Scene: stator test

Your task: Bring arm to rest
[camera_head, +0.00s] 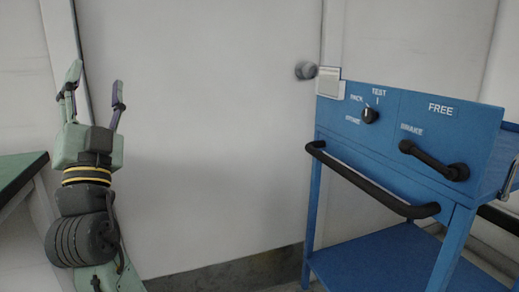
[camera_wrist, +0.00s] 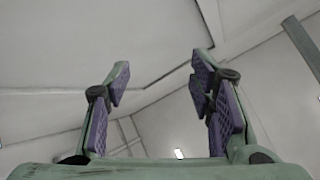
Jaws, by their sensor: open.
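My gripper (camera_head: 95,95) is raised at the left of the head view, with its fingers pointing up. The two fingers stand well apart with nothing between them. In the wrist view the gripper (camera_wrist: 160,100) is also open and empty, its purple finger pads facing each other. Behind it in that view are only the pale ceiling and upper walls. My wrist and forearm run down to the lower left of the head view.
A blue cart (camera_head: 380,180) stands on the right, with a black push bar (camera_head: 370,185), a knob (camera_head: 370,115) and a brake handle (camera_head: 435,160). A green-topped table (camera_head: 18,178) is at the left edge.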

